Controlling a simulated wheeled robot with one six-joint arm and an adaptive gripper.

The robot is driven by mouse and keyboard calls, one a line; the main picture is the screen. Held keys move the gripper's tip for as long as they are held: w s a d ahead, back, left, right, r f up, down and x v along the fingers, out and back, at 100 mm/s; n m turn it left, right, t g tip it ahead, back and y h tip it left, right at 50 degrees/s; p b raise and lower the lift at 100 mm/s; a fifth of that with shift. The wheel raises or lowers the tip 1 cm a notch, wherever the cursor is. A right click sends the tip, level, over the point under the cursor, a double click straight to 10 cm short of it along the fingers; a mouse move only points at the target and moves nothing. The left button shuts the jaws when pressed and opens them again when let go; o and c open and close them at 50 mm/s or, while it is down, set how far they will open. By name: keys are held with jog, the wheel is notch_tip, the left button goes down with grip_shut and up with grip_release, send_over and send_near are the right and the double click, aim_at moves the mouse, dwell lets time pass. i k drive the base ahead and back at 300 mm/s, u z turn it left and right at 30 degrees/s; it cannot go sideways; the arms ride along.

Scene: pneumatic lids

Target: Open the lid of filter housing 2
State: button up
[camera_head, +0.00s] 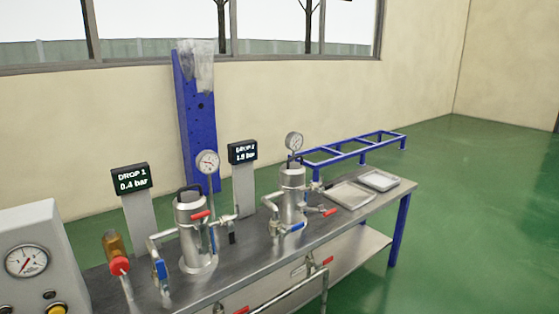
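Two metal filter housings stand upright on the steel bench. The nearer left housing (195,240) is beside the display marked DROP 1 (131,180), which reads 0.4 bar. The farther right housing (292,200) is beside a second display (242,152) that seems to read 1.9 bar; its number is too small to be sure of. The right housing's lid (292,174) sits on top and looks closed. A round gauge (294,142) rises behind it. Blue-handled (291,227) and red-handled (329,211) valves are on its pipes. My gripper is not in view.
A grey panel with a gauge (26,261) and a red-knobbed brass fitting (119,264) stand at the left. Two shallow trays (379,180) lie at the bench's right end. A blue frame (345,150) stands behind. The green floor (470,220) at right is clear.

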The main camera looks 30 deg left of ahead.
aim_at(294, 170)
jog(key=u, duration=1.65)
